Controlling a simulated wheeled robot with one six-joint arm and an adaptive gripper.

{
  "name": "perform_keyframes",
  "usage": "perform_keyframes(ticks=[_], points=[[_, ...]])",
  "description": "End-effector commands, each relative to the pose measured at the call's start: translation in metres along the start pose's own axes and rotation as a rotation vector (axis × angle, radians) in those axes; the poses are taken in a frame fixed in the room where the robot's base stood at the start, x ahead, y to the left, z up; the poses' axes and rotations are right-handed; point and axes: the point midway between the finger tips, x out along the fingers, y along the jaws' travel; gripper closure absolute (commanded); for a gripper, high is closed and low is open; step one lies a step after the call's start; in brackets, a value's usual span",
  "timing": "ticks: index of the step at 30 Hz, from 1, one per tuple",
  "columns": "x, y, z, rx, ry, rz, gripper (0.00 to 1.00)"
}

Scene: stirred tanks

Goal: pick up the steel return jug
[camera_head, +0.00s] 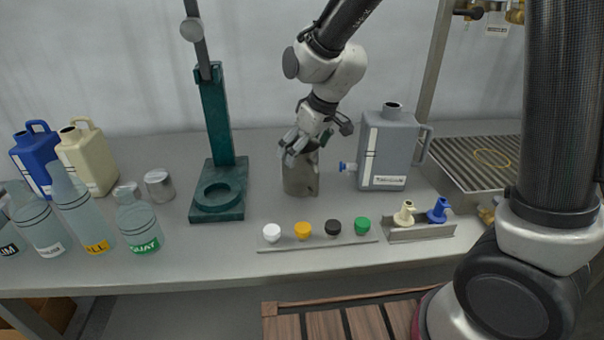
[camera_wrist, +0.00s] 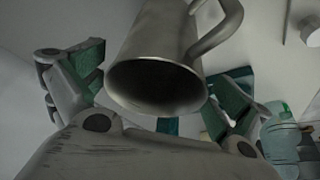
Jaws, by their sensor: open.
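The steel return jug (camera_head: 300,180) stands upright on the bench, right of the green stand. My gripper (camera_head: 311,146) is above it and partly covers its top in the head view. In the wrist view the jug (camera_wrist: 155,75) shows its open mouth toward the camera, with its curved handle at the upper right. My gripper (camera_wrist: 162,85) is open, with one green-padded finger on each side of the jug. I cannot tell whether either pad touches it.
A grey jerrycan (camera_head: 388,150) stands close on the jug's right. The green stand (camera_head: 217,190) is on the left. A strip of coloured caps (camera_head: 318,241) lies in front. Squeeze bottles (camera_head: 137,222) and a small steel cup (camera_head: 159,185) are further left.

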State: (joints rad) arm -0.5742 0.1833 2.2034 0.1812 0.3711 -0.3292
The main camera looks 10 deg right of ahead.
Motion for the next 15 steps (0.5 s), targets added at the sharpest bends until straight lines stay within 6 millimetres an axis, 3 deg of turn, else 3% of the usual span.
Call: perform_keyframes(ticks=[6, 14, 15], points=[[0.032, 0.000, 0.001, 0.001, -0.003, 0.000, 0.00], [0.036, 0.001, 0.001, 0.001, -0.001, 0.000, 0.00], [0.036, 0.001, 0.001, 0.001, -0.001, 0.000, 0.04]])
